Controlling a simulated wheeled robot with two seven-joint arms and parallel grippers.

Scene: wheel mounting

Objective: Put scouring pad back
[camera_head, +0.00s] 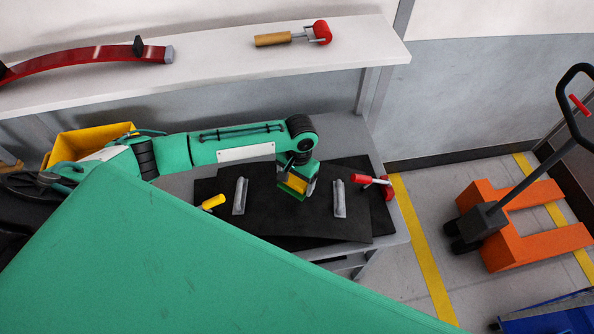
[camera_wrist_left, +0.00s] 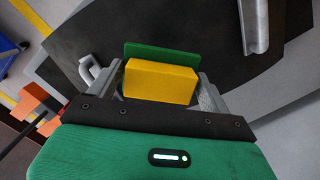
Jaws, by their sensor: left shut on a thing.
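The scouring pad is a yellow block with a green layer, best seen in the left wrist view (camera_wrist_left: 160,82). My left gripper (camera_wrist_left: 158,88) is shut on it, with one finger at each side. In the head view, the pad (camera_head: 293,184) shows yellow below the gripper (camera_head: 296,183), over the black mat (camera_head: 290,231) on the workbench. Whether the pad touches the mat cannot be told. My right gripper is not in view.
Grey metal handles stand left (camera_head: 240,196) and right (camera_head: 339,198) of the gripper. A yellow-handled tool (camera_head: 213,202) and a red-handled tool (camera_head: 372,180) lie nearby. A yellow bin (camera_head: 75,147) is at left. A white shelf (camera_head: 215,65) runs behind. An orange pallet jack (camera_head: 520,220) stands right.

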